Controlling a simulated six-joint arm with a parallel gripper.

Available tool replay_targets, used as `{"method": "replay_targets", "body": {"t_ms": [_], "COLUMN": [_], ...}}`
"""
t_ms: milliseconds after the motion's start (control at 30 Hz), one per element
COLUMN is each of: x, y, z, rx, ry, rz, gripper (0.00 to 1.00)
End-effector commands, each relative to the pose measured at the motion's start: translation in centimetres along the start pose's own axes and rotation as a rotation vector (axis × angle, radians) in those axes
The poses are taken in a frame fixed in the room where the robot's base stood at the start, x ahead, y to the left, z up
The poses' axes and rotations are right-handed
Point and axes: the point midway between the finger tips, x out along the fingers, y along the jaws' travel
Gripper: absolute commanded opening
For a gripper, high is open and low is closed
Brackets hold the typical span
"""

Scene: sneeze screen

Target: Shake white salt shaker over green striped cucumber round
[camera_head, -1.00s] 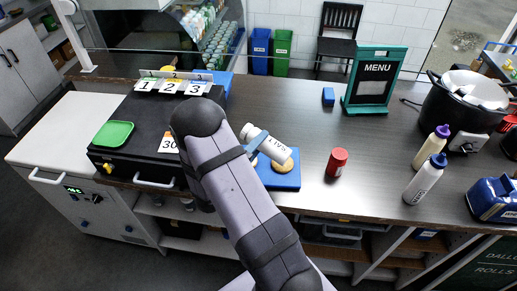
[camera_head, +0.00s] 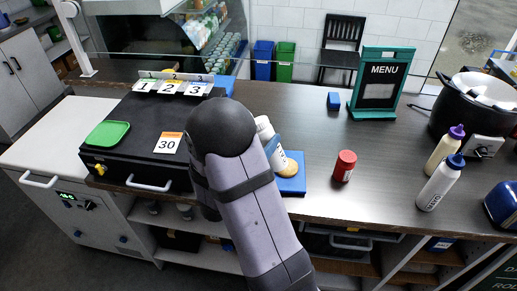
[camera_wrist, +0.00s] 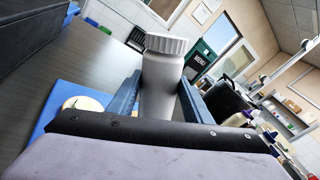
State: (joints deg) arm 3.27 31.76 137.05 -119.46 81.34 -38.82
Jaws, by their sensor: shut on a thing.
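The white salt shaker (camera_head: 266,130) leans steeply, its cap end at upper left, beside and partly behind my arm in the head view. It also shows in the wrist view (camera_wrist: 161,75), ridged cap at the top. My gripper (camera_wrist: 160,92) is shut on its body with blue fingers either side. In the head view, my arm hides most of the gripper. A pale yellowish round (camera_head: 292,168) lies on a blue board (camera_head: 297,185), close below the shaker; a pale round (camera_wrist: 83,103) also shows in the wrist view. I cannot make out green stripes on it.
A red-capped shaker (camera_head: 345,165) stands right of the board. Two squeeze bottles (camera_head: 436,185) and a black pot (camera_head: 470,112) stand farther right. A menu stand (camera_head: 380,85) is behind. A black case with number cards (camera_head: 130,140) is at left. The counter middle is clear.

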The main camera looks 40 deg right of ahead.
Motion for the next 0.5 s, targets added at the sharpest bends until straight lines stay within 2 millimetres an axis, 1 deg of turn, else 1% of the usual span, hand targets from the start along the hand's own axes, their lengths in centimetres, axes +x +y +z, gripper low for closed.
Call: {"method": "replay_targets", "body": {"t_ms": [200, 500], "x": [-0.2, -0.5], "y": [-2.1, -4.3], "z": [-0.1, 0.2], "rx": [0.190, 0.391], "ry": [-0.022, -0.045], "rz": [-0.002, -0.002], "gripper": [0.21, 0.21]}}
